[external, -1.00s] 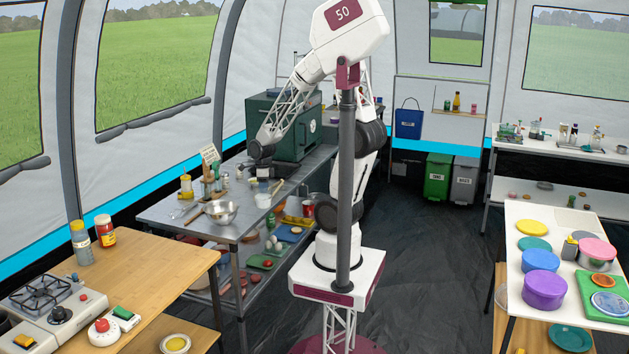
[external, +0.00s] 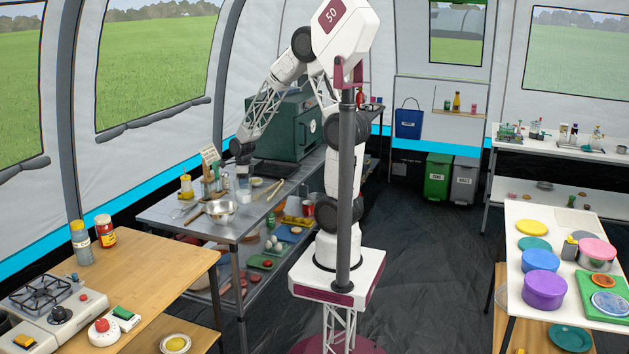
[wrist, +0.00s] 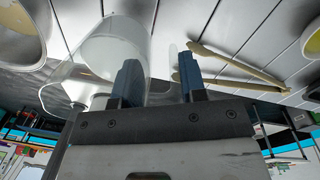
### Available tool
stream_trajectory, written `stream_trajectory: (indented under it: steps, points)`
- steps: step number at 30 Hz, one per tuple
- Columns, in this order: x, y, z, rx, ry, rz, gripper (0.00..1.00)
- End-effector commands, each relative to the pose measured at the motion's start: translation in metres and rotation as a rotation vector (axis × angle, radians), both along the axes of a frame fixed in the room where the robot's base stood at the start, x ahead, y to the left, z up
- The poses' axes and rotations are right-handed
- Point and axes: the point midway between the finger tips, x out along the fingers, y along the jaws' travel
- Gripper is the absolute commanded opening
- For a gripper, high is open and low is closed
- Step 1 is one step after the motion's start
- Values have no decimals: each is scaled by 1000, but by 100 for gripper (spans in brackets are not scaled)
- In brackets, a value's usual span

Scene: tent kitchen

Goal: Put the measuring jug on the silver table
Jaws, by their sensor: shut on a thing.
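The measuring jug (external: 243,187) is whitish and see-through. In the external view it is below my gripper (external: 242,164), over the silver table (external: 170,216). In the wrist view the jug (wrist: 104,45) is at the upper left, beside and partly behind the left finger of my gripper (wrist: 158,72). The fingers are a little apart, and my gripper is shut on the jug's right side. The exact grasp point is unclear. I cannot tell whether the jug's base touches the table.
A metal bowl (external: 220,211) is left of the jug. Wooden tongs (external: 275,190) lie to its right; they also show in the wrist view (wrist: 235,66). A green oven (external: 290,129) is behind.

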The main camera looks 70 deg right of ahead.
Motion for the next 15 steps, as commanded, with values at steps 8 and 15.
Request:
stream_trajectory:
  steps: [8, 15]
  points:
    - [23, -6, -2, -1, -1, 0, 0]
    - [25, -6, -2, -1, -1, 0, 0]
